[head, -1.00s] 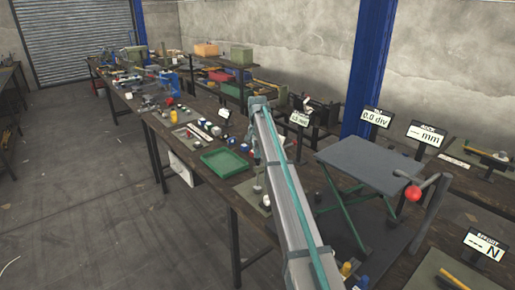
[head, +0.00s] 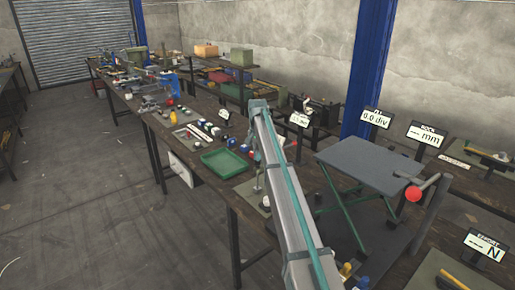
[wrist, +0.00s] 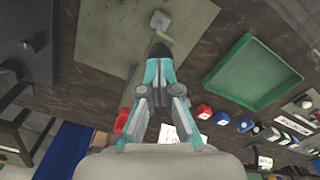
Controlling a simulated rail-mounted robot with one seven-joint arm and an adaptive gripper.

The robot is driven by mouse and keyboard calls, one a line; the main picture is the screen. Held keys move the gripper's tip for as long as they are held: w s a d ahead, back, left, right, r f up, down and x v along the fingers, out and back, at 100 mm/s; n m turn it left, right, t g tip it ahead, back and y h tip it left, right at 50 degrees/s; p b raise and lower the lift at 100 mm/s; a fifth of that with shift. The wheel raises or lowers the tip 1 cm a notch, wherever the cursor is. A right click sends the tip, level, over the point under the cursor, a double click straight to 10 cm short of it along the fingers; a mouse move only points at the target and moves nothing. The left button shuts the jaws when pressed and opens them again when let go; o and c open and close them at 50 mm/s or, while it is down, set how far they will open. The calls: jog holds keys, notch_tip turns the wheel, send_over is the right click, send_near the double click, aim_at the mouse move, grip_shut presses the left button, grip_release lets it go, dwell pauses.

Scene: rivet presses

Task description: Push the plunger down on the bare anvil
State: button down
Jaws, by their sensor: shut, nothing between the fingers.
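My gripper (wrist: 159,52) is shut and empty, its dark fingertips together at the top middle of the wrist view. A small pale square-topped part (wrist: 160,20) with a light stem stands just beyond the fingertips, over a grey-green mat (wrist: 110,30). It looks like the press with the plunger, but the plunger and anvil cannot be told apart. Whether the fingertips touch it cannot be told. In the head view my arm hides most of my gripper, and a thin upright post (head: 257,180) shows just left of the arm.
A green tray (wrist: 254,73) lies to the right of my gripper in the wrist view. In the head view a grey lift table (head: 375,165) and a red-knobbed lever (head: 413,194) stand right of my arm.

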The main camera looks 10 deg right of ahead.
notch_tip(320, 180, up, 8)
jog(key=p, duration=0.3)
dwell(0.6)
jog(key=shift+f, duration=0.1)
